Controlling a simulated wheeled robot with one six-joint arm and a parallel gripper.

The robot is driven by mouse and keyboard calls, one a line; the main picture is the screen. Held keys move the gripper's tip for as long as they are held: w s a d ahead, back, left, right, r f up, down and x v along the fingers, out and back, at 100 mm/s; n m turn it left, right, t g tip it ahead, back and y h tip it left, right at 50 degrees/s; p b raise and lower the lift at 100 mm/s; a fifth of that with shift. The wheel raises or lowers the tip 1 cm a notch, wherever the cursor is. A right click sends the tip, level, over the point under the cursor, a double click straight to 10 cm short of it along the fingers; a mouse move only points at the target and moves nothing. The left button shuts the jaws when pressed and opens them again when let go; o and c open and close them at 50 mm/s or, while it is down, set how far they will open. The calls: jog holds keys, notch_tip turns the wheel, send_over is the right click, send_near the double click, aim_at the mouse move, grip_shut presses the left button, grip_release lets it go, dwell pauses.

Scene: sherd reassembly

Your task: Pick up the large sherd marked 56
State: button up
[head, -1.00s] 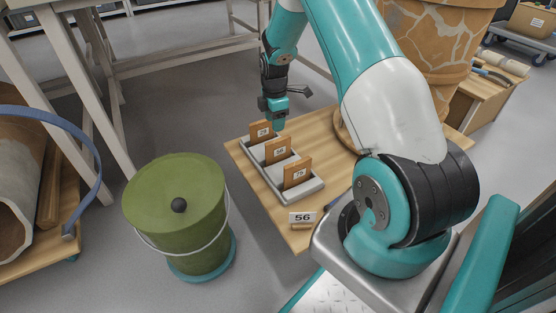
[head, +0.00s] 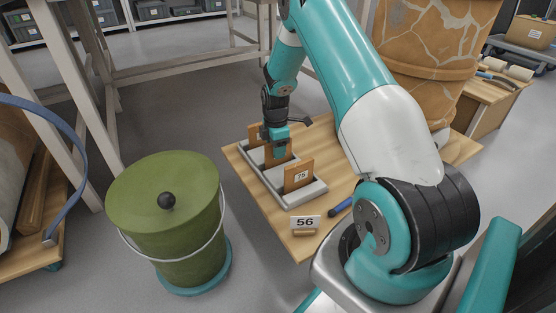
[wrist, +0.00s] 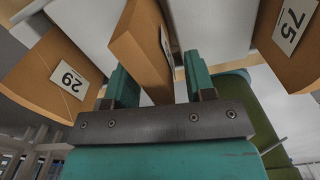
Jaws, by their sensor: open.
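Orange-brown sherds stand upright in a grey slotted rack (head: 312,193) on a wooden table. The middle sherd (wrist: 143,48) is between my gripper's two fingers in the wrist view, with a finger on each side; its label is edge-on and cannot be read. The sherd marked 29 (wrist: 55,75) is at the left and the sherd marked 75 (wrist: 290,40) at the right, which also shows in the head view (head: 298,177). My gripper (wrist: 158,88) is open around the middle sherd. In the head view my gripper (head: 275,141) is down at the rack and partly hides the sherds there.
A card marked 56 (head: 305,223) stands near the table's front edge, with a blue-handled tool (head: 341,208) beside it. A green lidded bucket (head: 165,200) stands on the floor left of the table. A large cracked pot (head: 425,60) is behind my arm.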

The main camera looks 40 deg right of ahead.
jog(key=shift+r, duration=0.1)
grip_shut()
jog(key=shift+r, duration=0.1)
